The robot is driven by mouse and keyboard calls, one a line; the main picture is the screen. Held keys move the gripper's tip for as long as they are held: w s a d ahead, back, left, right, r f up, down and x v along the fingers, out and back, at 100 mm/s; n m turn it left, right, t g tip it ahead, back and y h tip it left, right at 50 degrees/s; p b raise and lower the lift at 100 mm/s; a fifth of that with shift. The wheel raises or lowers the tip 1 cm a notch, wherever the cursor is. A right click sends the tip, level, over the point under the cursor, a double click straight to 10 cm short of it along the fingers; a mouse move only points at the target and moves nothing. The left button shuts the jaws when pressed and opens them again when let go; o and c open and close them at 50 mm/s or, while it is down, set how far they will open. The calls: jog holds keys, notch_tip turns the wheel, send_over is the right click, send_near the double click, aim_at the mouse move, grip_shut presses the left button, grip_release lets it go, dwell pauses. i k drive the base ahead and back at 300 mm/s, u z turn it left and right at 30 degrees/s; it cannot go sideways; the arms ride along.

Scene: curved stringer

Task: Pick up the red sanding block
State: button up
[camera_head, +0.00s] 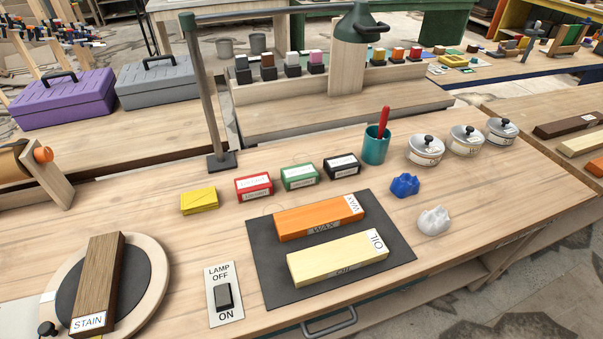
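The red sanding block (254,186) lies on the wooden workbench, with a white label on its top and front. It stands in a row between a yellow block (199,200) on its left and a green labelled block (300,176) on its right. A black labelled block (342,165) is at the row's right end. The blocks appear apart from each other, and the red one is unobstructed. My gripper is not in view.
A dark mat (265,266) with orange and pale wood bars lies in front of the row. A lamp post (207,100) rises behind the yellow block. A teal cup (376,148) stands right of the black block. Bare bench lies left of the yellow block.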

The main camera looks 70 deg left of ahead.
aim_at(250, 187)
jog(key=i, duration=0.4)
jog(key=u, duration=2.9)
jog(key=i, duration=0.5)
jog(key=u, duration=0.05)
